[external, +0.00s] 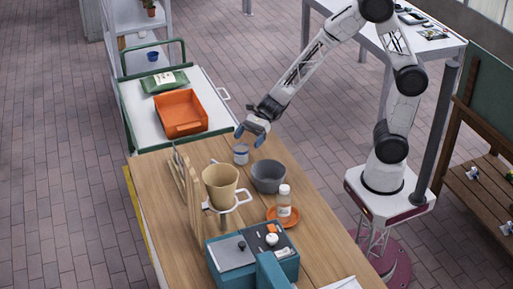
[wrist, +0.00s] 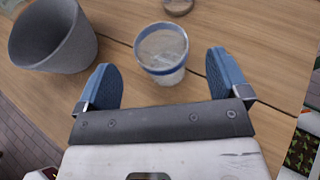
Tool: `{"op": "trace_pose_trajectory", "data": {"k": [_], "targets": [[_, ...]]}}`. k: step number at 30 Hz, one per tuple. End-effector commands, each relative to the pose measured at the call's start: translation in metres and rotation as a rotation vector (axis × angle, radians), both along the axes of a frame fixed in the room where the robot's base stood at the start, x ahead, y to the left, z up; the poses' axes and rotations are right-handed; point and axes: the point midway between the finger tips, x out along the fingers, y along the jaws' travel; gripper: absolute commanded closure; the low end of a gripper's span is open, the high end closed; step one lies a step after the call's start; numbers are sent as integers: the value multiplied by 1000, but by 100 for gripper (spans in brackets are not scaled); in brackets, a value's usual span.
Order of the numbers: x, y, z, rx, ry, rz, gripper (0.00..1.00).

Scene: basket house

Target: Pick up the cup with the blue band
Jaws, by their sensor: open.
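The cup with the blue band (external: 241,154) stands upright on the wooden table (external: 155,180), near its far end. In the wrist view the cup (wrist: 162,52) shows a light grey body with a blue band near its rim. My gripper (external: 250,137) is just above and beside the cup in the external view. Its blue fingers are spread wide and empty in the wrist view (wrist: 165,80), with the cup between and slightly beyond the fingertips. I cannot tell the exact height gap.
A grey bowl (external: 268,177) stands close to the right of the cup; it also shows in the wrist view (wrist: 52,38). An orange bin (external: 181,112) sits on the cart.

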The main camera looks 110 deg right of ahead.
Motion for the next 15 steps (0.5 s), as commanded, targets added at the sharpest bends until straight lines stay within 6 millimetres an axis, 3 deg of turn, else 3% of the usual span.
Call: {"op": "trace_pose_trajectory", "data": {"k": [15], "targets": [[33,20,-16,1,0,2,7]]}}
